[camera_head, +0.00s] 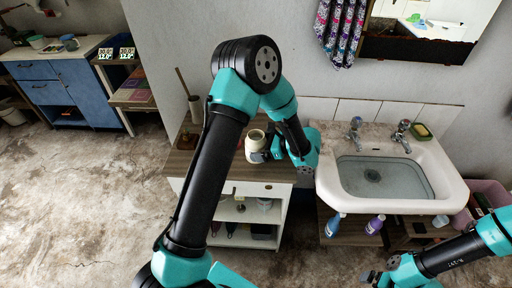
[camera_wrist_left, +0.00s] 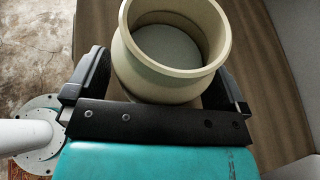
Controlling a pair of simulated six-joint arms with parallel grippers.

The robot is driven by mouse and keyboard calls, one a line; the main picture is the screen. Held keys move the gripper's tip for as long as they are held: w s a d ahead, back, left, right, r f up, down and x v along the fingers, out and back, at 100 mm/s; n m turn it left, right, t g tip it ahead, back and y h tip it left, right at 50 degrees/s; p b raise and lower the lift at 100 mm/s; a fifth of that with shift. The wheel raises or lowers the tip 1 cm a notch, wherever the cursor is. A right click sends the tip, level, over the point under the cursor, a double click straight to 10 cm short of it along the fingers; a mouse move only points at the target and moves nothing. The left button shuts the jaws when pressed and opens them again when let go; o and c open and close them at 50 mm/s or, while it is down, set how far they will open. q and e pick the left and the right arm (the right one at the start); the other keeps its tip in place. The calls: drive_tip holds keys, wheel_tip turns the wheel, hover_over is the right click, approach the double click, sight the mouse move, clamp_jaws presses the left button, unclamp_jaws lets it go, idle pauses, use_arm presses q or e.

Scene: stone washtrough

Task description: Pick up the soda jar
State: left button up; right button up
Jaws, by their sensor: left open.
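The soda jar, a cream open-topped jar (camera_head: 256,138), stands on the wooden top of a small white cabinet. In the left wrist view the jar (camera_wrist_left: 170,70) fills the upper middle, its wide round mouth facing the camera and its inside greyish. My left gripper (camera_head: 264,152) is at the jar, its dark fingers on either side of it in the left wrist view. The fingers are open; whether either touches the jar is unclear. My right gripper (camera_head: 374,278) is at the bottom right of the head view, away from the jar; its opening is too small to judge.
The cabinet top (camera_head: 182,161) holds a brush in a holder (camera_head: 195,108) behind my left arm. A white sink (camera_head: 444,180) with two taps stands to the right. A blue cabinet (camera_head: 85,88) is at far left. Open floor (camera_head: 75,190) lies at left.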

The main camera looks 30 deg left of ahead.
sight(264, 139)
use_arm(q)
drive_tip(key=shift+c, duration=0.3)
drive_tip(key=c, duration=1)
drive_tip(key=shift+r, duration=0.55)
wheel_tip(264, 139, up, 2)
drive_tip(key=shift+r, duration=0.15)
drive_tip(key=s+d, duration=0.2)
drive_tip(key=s, duration=0.2)
drive_tip(key=s+d+r, duration=0.1)
drive_tip(key=s+d, duration=0.2)
drive_tip(key=s, duration=0.2)
drive_tip(key=s+d, duration=0.3)
drive_tip(key=s, duration=0.1)
drive_tip(key=shift+s+d+r, duration=0.1)
drive_tip(key=shift+s+r, duration=0.2)
drive_tip(key=shift+s, duration=0.05)
